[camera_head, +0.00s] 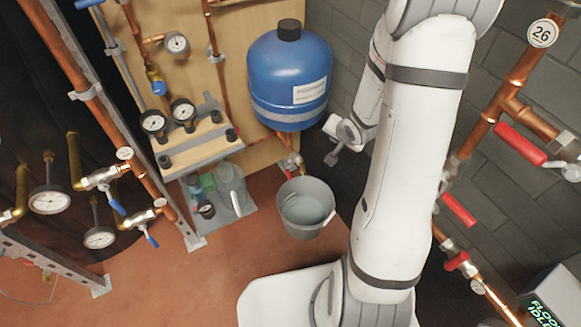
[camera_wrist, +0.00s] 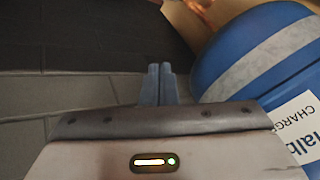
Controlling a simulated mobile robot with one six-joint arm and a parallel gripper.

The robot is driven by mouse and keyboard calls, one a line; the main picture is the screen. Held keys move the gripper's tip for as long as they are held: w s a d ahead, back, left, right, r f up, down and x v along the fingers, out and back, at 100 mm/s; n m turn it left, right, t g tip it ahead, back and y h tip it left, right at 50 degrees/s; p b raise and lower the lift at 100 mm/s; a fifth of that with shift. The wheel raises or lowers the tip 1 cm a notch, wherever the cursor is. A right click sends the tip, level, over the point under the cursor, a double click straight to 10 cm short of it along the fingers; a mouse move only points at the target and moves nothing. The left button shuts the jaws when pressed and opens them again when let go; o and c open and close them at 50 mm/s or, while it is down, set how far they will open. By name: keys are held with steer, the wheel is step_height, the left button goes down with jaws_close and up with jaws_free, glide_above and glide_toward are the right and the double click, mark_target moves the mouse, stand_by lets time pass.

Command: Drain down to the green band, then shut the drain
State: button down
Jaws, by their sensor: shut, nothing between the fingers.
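The blue expansion vessel (camera_head: 288,75) hangs on the wooden board, with a white label; it also fills the right of the wrist view (camera_wrist: 235,40). Below it is a small drain valve (camera_head: 290,163) with a red part; its handle position is too small to tell. A grey bucket (camera_head: 305,208) stands under the valve with pale water (camera_head: 303,210) in it. Round pressure gauges (camera_head: 153,122) sit left of the vessel; I cannot make out a green band. My gripper (camera_head: 333,158) is shut and empty, right of the valve and apart from it; its fingers (camera_wrist: 160,70) touch in the wrist view.
Copper pipes with red lever valves (camera_head: 520,145) run along the right wall. Pipes with blue-handled valves and gauges (camera_head: 49,199) stand at the left. A grey tray (camera_head: 238,209) with bottles lies left of the bucket. The front red floor (camera_head: 190,285) is clear.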

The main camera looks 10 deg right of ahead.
step_height(320, 180, down, 12)
steer(key=a+m+y+b, duration=0.1)
steer(key=m+y+b, duration=0.1)
steer(key=b, duration=0.2)
steer(key=m+t+y+b, duration=0.2)
steer(key=m+y+b, duration=0.1)
glide_toward(290, 175)
steer(key=b+x, duration=0.5)
steer(key=x, duration=0.1)
steer(key=shift+s+d+f+b, duration=0.1)
steer(key=shift+f+b, duration=0.1)
steer(key=shift+b, duration=0.1)
steer(key=shift+w+f, duration=0.2)
steer(key=shift+w, duration=0.15)
steer(key=shift+a, duration=0.25)
